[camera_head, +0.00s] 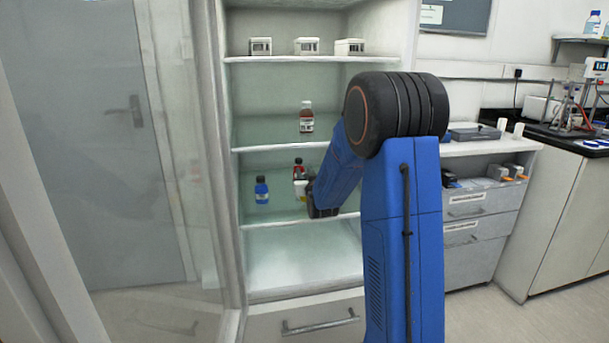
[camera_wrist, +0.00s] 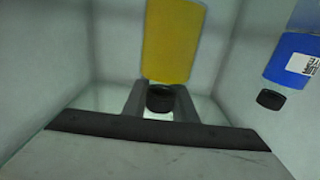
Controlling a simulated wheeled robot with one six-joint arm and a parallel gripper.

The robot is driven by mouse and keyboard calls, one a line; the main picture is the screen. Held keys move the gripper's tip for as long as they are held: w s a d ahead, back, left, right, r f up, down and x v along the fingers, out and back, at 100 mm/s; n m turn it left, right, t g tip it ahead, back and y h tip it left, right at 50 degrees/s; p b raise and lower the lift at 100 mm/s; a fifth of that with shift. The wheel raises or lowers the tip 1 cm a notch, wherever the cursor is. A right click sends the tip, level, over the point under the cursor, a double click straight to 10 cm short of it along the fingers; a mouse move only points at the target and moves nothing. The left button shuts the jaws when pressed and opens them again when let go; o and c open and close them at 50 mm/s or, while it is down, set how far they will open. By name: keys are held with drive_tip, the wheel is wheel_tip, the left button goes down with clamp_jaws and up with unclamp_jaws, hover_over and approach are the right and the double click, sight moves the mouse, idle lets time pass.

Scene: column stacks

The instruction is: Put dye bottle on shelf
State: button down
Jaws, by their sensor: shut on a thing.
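A yellow bottle with a black cap (camera_wrist: 172,42) is between the fingers of my gripper (camera_wrist: 158,103) in the wrist view, which shows it cap downward. The gripper is shut on it near the cap. In the head view a small pale part (camera_head: 300,189), probably this bottle, shows beside my gripper (camera_head: 312,202) at the lower glass shelf (camera_head: 285,222); the rest is hidden by my arm. Labels are too small to read, and I cannot tell whether the bottle's base touches the shelf.
A blue bottle (camera_head: 262,190) stands left of the gripper; it also shows in the wrist view (camera_wrist: 292,62). A red bottle (camera_head: 298,167) is close behind the pale part. A brown bottle (camera_head: 306,117) stands one shelf higher. White boxes (camera_head: 306,46) are on top. A glass door (camera_head: 120,150) is at left.

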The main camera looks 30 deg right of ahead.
drive_tip(key=shift+f, duration=0.5)
drive_tip(key=shift+s+f, duration=0.1)
drive_tip(key=shift+f, duration=0.15)
drive_tip(key=c, duration=1.4)
unclamp_jaws()
drive_tip(key=shift+f, duration=0.15)
drive_tip(key=shift+c, duration=0.2)
drive_tip(key=shift+r, duration=0.45)
drive_tip(key=s+a+n+g+y, duration=0.1)
drive_tip(key=s+a+g, duration=0.1)
drive_tip(key=s+a, duration=0.5)
drive_tip(key=s+a+g+y, duration=0.1)
drive_tip(key=s+a+g, duration=0.15)
drive_tip(key=s, duration=0.75)
drive_tip(key=s+a+n+g+y, duration=0.1)
drive_tip(key=s+a, duration=0.5)
drive_tip(key=s, duration=0.3)
drive_tip(key=s+a+f+g+y, duration=0.1)
drive_tip(key=s+a+g, duration=0.2)
drive_tip(key=s, duration=1.1)
drive_tip(key=s+a+f+n+g+y, duration=0.1)
drive_tip(key=s+a+g, duration=0.3)
drive_tip(key=s, duration=1)
drive_tip(key=shift+f, duration=0.55)
